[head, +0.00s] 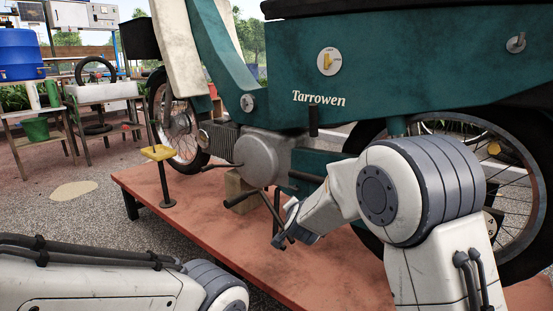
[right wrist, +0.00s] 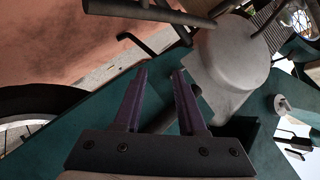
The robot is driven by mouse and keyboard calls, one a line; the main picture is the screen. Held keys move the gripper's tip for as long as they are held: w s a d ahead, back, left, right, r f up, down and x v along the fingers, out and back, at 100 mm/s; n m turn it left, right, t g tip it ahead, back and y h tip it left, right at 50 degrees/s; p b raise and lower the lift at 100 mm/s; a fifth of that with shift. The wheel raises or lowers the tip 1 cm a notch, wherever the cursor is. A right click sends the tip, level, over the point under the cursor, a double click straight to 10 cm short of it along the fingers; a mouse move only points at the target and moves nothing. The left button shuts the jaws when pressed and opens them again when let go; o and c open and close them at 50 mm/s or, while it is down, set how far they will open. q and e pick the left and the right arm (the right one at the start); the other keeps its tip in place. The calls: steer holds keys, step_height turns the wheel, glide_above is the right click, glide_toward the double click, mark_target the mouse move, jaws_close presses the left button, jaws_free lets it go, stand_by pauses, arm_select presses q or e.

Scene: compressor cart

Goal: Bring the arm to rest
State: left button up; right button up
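My right arm reaches in from the lower right of the head view, bent in front of the moped's rear wheel. My right gripper (head: 286,238) hangs low beside the moped's engine. In the right wrist view its two purple fingers (right wrist: 160,74) stand apart. A dark bar shows behind the gap, and I see nothing clearly held. The teal moped (head: 400,65), lettered "Tarrowen", stands on a red platform (head: 150,185). My left arm lies across the lower left of the head view; its gripper is outside the picture.
The engine (head: 262,158), its pedal and stand bars and the rear wheel (head: 520,150) are close to my right arm. A yellow-topped post (head: 158,153) stands at the platform's left part. Workbenches with a blue barrel (head: 22,55) are at back left. Gravel ground between is mostly open.

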steer(key=s+d+f+n+g, duration=0.3)
steer(key=s+d+g, duration=0.1)
steer(key=s, duration=0.7)
steer(key=s+d+f+n+g, duration=0.3)
steer(key=s+d, duration=0.1)
steer(key=s, duration=0.6)
steer(key=s+d+f+n+g, duration=0.4)
steer(key=s+d, duration=0.1)
steer(key=s, duration=0.6)
steer(key=s+a+r+n+g+p, duration=0.1)
steer(key=s+a+r+n+p, duration=0.1)
steer(key=s+a+r+p, duration=0.35)
steer(key=s+a+r+n+y+p, duration=0.1)
steer(key=s+a+r+n+p, duration=0.25)
steer(key=r+p, duration=0.4)
steer(key=s+a+r+n+g+p, duration=0.1)
steer(key=s+a+r+p, duration=0.35)
steer(key=r, duration=0.45)
step_height(320, 180, up, 37)
steer(key=p, duration=3.6)
steer(key=shift+w+a, duration=0.2)
steer(key=shift+w, duration=0.05)
steer(key=shift+r, duration=0.1)
